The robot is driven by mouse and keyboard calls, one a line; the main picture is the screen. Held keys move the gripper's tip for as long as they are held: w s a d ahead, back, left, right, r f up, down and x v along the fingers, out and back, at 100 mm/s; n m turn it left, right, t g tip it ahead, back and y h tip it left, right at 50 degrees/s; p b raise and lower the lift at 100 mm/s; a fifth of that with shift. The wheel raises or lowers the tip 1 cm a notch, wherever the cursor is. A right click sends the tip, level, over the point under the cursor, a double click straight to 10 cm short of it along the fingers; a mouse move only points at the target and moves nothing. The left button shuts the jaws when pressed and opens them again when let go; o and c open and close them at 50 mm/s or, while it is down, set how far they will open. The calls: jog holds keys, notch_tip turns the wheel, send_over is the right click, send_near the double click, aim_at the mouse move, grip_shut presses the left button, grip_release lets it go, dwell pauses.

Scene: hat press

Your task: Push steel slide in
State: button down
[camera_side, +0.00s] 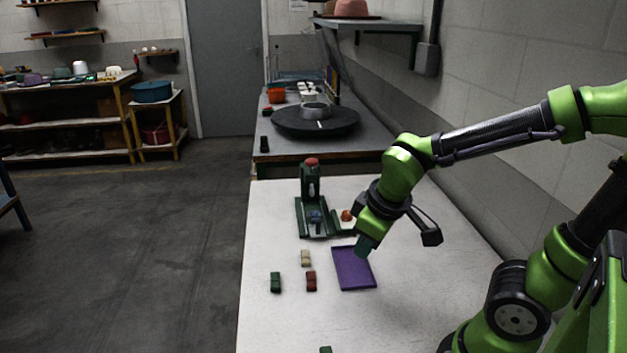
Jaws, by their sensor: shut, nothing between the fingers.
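A small dark green press (311,188) with a red knob on top stands on the white table, with a blue piece (316,217) low on its front. To the right of its base is a low green-edged part with a pale surface (338,227) and an orange-red ball-like knob (347,215). The steel slide is too small to make out for certain here. My gripper (364,246) is shut and empty. It points down in front and to the right of the press, over the far right part of a purple tray, apart from the press in the picture.
The purple tray (346,276) lies in front of the press. Green (275,282), cream (306,258) and dark red (311,281) blocks lie left of it. Another green block (326,349) is at the lower picture edge.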

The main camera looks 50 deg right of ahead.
jog(key=w+d+f+n+h, duration=0.4)
jog(key=w+d+f+n, duration=0.1)
jog(key=n, duration=0.7)
jog(key=n+t+h, duration=0.2)
jog(key=n+t, duration=0.1)
jog(key=n, duration=1.1)
send_near(317, 216)
jog(key=s+a+f, duration=0.1)
jog(key=s+a, duration=0.2)
jog(key=s+a+f, duration=0.1)
jog(key=shift+s+a+f, duration=0.2)
jog(key=shift+f, duration=0.15)
jog(key=w+d, duration=0.2)
jog(key=shift+w+d+f, duration=0.15)
jog(key=shift+w+d, duration=0.4)
jog(key=shift+w, duration=0.05)
jog(key=w+d, duration=0.6)
jog(key=shift+w+d, duration=0.35)
jog(key=shift+s, duration=0.15)
